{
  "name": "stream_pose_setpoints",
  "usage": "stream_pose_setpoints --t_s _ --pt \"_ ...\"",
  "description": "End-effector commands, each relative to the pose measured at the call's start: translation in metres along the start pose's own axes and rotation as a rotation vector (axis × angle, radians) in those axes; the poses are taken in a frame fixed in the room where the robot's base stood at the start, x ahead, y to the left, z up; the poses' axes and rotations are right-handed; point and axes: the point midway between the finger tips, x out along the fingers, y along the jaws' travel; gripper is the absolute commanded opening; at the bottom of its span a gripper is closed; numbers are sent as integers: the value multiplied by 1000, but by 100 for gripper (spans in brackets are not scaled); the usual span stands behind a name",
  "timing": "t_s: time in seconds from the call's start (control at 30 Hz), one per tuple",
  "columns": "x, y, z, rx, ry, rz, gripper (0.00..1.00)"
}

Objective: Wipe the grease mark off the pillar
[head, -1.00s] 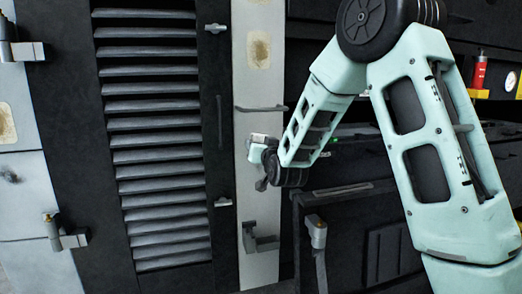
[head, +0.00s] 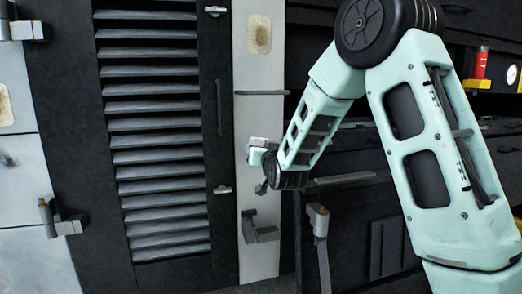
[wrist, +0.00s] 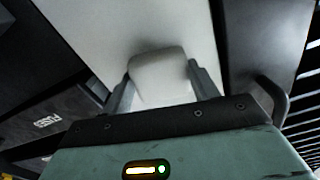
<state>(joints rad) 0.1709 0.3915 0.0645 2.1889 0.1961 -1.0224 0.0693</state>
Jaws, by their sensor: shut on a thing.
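The pale pillar (head: 258,190) stands upright in the middle of the head view; it also fills the upper middle of the wrist view (wrist: 110,25). A tan, brown-edged patch (head: 259,34) is near its top. I cannot tell whether this is the grease mark; no dark smear shows on the pillar's visible part. My gripper (head: 256,150) is in front of the pillar, below a thin horizontal bar. In the wrist view it is shut on a white, rounded block (wrist: 158,72), held close to the pillar. Whether the block touches it is unclear. The surface behind is hidden.
A grey bracket (head: 262,230) sticks out of the pillar below my gripper. The horizontal bar (head: 261,93) crosses above. A louvred door (head: 157,130) is at left. A red cylinder (head: 482,62) stands upper right.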

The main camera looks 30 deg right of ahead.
Motion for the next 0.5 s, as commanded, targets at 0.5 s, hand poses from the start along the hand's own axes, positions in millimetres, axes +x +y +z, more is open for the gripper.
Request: stream_pose_setpoints --t_s 0.5 --pt "-1 9 36 -1 -7 5 41"
